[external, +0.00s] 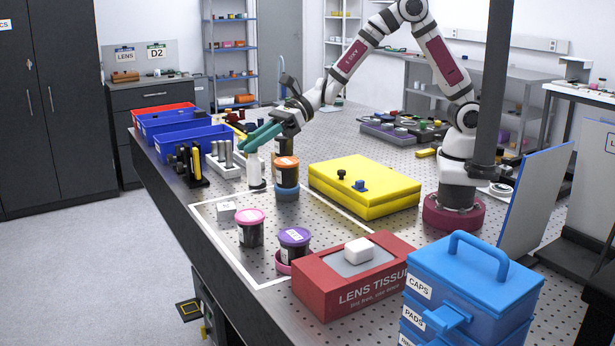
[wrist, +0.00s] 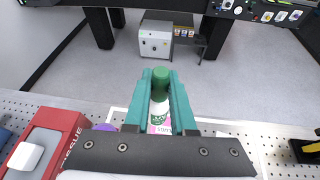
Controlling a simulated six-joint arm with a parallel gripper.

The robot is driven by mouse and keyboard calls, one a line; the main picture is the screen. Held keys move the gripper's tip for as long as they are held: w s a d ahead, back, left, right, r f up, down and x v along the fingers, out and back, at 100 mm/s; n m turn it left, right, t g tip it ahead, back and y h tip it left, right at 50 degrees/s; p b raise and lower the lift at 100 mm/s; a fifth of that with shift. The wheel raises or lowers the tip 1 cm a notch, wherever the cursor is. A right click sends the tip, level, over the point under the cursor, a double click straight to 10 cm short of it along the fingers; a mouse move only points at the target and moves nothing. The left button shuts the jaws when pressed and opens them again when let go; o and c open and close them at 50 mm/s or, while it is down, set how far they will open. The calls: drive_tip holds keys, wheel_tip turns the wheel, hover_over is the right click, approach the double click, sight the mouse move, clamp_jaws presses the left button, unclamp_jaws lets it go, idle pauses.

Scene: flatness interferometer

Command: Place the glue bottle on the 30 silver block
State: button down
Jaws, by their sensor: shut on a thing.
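The glue bottle (external: 256,172), white with a green cap, hangs upright below my gripper (external: 262,134) in the external view. In the wrist view, the teal fingers of my gripper (wrist: 160,100) are shut on the glue bottle (wrist: 161,108), one on each side. Whether its base touches the table is hard to tell. A small silver block (external: 226,210) with a label, apparently the 30 block, lies on the table inside the white outline, left of and nearer the camera than the bottle. The block cannot be made out in the wrist view.
An orange-lidded jar (external: 286,172) stands close right of the bottle. A pink-lidded jar (external: 250,228) and purple-lidded jar (external: 294,245) stand nearer the camera. A yellow case (external: 364,186), red tissue box (external: 350,285) and blue bins (external: 185,135) surround the area.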

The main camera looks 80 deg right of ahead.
drive_tip(key=w+d+f+m+t+h, duration=0.15)
drive_tip(key=w+d, duration=0.35)
drive_tip(key=d, duration=0.6)
drive_tip(key=w+d+m+t+h, duration=0.2)
drive_tip(key=w+d+m+h, duration=0.15)
drive_tip(key=d, duration=0.85)
drive_tip(key=w+a+f, duration=0.1)
drive_tip(key=a+f, duration=0.2)
drive_tip(key=w+a+f, duration=0.2)
drive_tip(key=a+f, duration=0.2)
drive_tip(key=w+a+f, duration=0.1)
drive_tip(key=a+f, duration=0.3)
drive_tip(key=shift+w+f, duration=0.1)
drive_tip(key=shift+w, duration=0.15)
drive_tip(key=c, duration=0.8)
unclamp_jaws()
drive_tip(key=shift+f+y, duration=0.1)
drive_tip(key=shift+y, duration=0.2)
drive_tip(key=shift+o, duration=0.2)
